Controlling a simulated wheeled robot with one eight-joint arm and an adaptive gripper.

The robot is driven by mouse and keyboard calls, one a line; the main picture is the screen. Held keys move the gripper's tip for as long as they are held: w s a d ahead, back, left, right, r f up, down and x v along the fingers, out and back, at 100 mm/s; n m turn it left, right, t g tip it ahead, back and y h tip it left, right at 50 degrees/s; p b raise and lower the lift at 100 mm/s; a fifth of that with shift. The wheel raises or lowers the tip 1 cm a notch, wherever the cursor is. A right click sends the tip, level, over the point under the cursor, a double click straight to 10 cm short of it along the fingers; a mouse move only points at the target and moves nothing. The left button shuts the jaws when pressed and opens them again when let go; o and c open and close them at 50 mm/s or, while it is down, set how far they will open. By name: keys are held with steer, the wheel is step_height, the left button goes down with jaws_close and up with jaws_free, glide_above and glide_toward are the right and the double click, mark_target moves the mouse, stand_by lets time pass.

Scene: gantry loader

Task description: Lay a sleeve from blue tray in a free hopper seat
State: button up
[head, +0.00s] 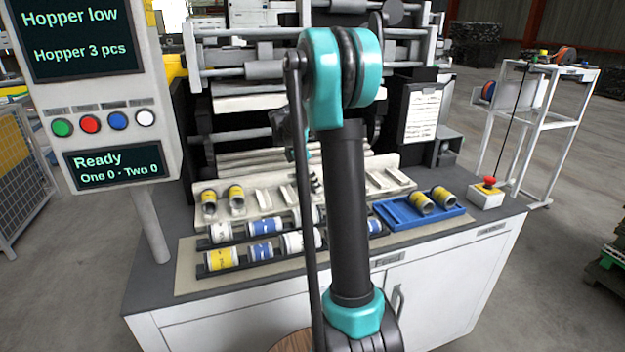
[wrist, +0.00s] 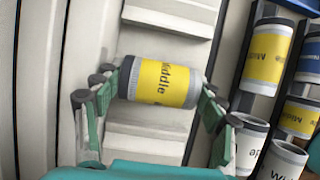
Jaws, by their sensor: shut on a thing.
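My gripper (wrist: 165,85) is shut on a yellow-banded sleeve marked "Middle" (wrist: 162,82), gripped at its two ends in the wrist view. The sleeve is over the pale hopper, between bare ribs of its seats (wrist: 148,152); whether it touches the seat cannot be told. In the head view the hopper (head: 270,198) has two yellow sleeves (head: 209,203) in its left seats and empty seats (head: 392,178) at its right. My arm hides part of its middle. The blue tray (head: 390,220) at the right holds two yellow sleeves (head: 421,202) on its right side.
Dark racks (head: 255,262) in front of the hopper hold yellow, blue and white sleeves. A panel (head: 105,90) at the left reads "Hopper low" and "Hopper 3 pcs". A red stop button (head: 489,182) stands right of the tray. Machine rollers (head: 250,70) rise behind the hopper.

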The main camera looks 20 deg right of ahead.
steer(key=o, duration=1.6)
steer(key=shift+c, duration=0.2)
steer(key=d+v, duration=0.2)
steer(key=v, duration=1.5)
steer(key=shift+r, duration=0.65)
steer(key=shift+a, duration=0.1)
